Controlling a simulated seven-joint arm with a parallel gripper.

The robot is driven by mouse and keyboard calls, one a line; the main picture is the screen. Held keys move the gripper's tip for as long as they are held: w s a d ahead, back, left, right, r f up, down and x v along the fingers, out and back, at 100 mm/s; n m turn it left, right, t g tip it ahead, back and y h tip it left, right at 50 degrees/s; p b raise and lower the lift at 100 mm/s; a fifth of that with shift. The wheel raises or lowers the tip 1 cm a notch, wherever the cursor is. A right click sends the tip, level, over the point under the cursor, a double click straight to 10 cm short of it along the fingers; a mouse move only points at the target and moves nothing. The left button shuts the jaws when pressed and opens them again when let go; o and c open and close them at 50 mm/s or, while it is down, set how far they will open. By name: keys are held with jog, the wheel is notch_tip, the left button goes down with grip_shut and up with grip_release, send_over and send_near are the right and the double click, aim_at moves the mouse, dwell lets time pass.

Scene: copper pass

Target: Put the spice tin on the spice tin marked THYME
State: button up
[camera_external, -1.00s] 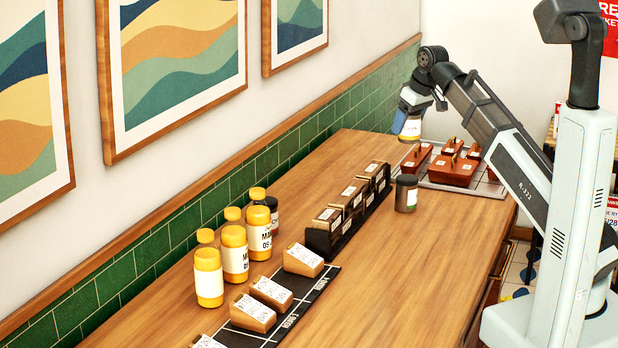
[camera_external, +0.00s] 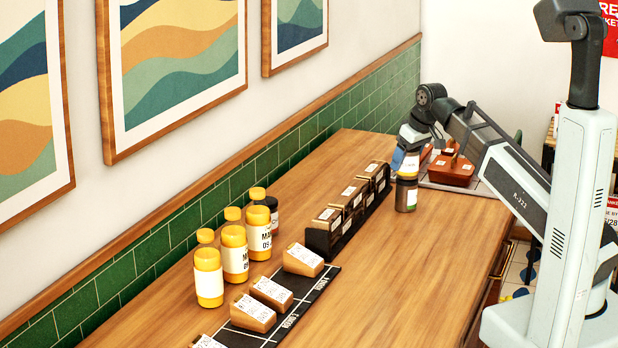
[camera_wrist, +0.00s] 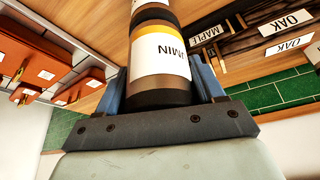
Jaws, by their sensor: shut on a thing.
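A spice tin with a white label and a yellow-orange band (camera_external: 410,164) is held in my gripper (camera_external: 403,160), which is shut on it. In the wrist view this tin (camera_wrist: 163,60) sits between the fingers (camera_wrist: 160,82), its label upside down with "UMIN" readable. A second dark spice tin with a white label (camera_external: 406,196) stands upright on the counter directly below. Its label is too small to read. The held tin looks upright and lined up over it; I cannot tell whether they touch. In the wrist view, part of the lower tin (camera_wrist: 148,4) shows beyond the held one.
A dark rack (camera_external: 349,212) with wooden blocks stands just left of the tins. Red-brown lidded boxes (camera_external: 446,171) sit on a tray behind. Yellow-capped bottles (camera_external: 233,250) and wooden blocks on a dark mat (camera_external: 310,290) are nearer. The counter (camera_external: 420,265) in front is clear.

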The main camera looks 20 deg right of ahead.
jog(key=shift+f, duration=0.1)
jog(key=o, duration=1.1)
jog(key=shift+o, duration=0.2)
jog(key=v, duration=1.2)
